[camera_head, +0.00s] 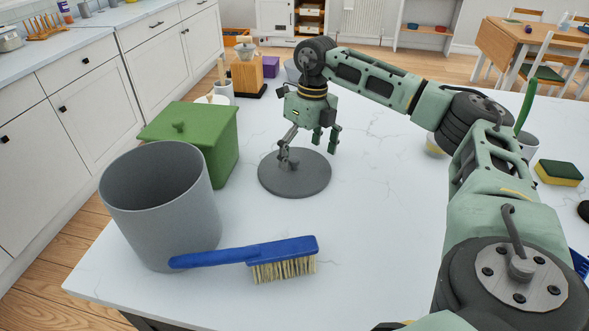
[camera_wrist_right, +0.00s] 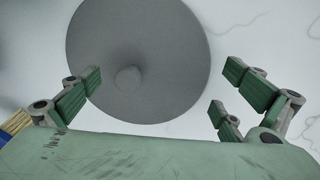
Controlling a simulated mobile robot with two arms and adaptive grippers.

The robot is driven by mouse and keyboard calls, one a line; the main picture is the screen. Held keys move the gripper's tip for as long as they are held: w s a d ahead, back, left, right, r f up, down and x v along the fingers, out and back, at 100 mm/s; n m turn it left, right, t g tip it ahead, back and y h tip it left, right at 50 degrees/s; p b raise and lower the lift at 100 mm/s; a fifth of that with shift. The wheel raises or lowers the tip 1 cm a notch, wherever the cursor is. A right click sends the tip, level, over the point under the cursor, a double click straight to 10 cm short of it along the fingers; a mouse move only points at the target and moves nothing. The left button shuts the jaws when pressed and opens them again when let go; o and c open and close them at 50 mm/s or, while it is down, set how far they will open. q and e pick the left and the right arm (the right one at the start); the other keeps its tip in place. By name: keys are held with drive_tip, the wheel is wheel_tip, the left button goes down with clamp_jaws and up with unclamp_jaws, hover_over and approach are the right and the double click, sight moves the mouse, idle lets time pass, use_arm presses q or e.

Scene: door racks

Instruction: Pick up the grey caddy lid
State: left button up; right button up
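The grey caddy lid (camera_head: 310,184) is a round flat disc lying on the white worktop. My right gripper (camera_head: 308,152) is over it from above, with its fingers pointing down around the lid's middle. In the right wrist view the lid (camera_wrist_right: 165,35) fills the upper middle, and its small round knob (camera_wrist_right: 128,78) shows between the spread fingers of the gripper (camera_wrist_right: 160,88), closer to the left finger. The fingers are open and hold nothing. The open grey caddy (camera_head: 150,210) stands at the left front of the worktop. My left gripper is not in view.
A green lidded box (camera_head: 215,145) stands behind the grey caddy. A blue-handled brush (camera_head: 285,258) lies in front, its handle end against the caddy. A wooden grinder (camera_head: 248,75) stands behind, and a sponge (camera_head: 558,172) lies at the right. The worktop's middle is clear.

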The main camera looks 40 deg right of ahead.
drive_tip(key=c, duration=1)
drive_tip(key=shift+r, duration=0.1)
